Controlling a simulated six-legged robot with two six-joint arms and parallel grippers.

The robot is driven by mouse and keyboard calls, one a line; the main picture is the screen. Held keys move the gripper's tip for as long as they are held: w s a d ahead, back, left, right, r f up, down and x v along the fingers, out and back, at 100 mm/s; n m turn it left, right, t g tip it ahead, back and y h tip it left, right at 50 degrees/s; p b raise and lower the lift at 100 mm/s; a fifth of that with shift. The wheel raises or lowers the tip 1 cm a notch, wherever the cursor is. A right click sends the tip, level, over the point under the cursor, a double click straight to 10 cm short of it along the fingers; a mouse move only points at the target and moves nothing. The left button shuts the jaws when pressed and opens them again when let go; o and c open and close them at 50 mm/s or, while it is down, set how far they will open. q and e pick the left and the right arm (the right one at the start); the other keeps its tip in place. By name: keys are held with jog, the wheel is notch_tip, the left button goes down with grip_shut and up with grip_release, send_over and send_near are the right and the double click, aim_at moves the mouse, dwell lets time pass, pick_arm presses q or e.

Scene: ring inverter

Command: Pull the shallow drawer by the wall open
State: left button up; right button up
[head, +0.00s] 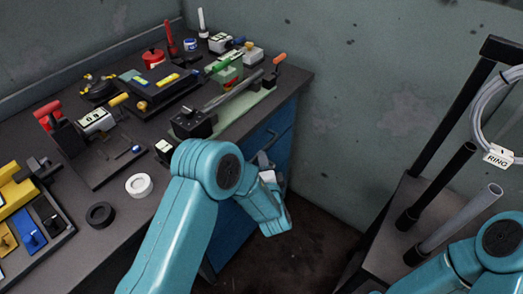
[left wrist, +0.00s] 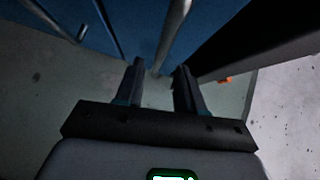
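The blue drawer front (head: 280,124) is under the right end of the bench, near the wall, and looks closed. A dark bar handle (head: 262,142) shows on it. My left gripper (head: 266,168) is just in front of the blue front, partly hidden by its own wrist. In the left wrist view its two dark fingers (left wrist: 160,80) are apart with nothing held between them. A grey metal bar (left wrist: 173,32) runs in front of the blue surface (left wrist: 130,25), beyond the fingertips; I cannot tell whether they touch. My right gripper is out of view.
The dark bench top (head: 165,185) carries a white ring (head: 139,185), a black ring (head: 100,214) and several tools and fixtures. A stand with grey tubes (head: 460,218) and a cable coil is at the right. Dark floor (head: 310,240) lies between them.

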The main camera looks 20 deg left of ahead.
pick_arm(q)
jog(key=x, duration=0.5)
jog(key=shift+w+a, duration=0.2)
jog(key=shift+w, duration=0.15)
grip_shut()
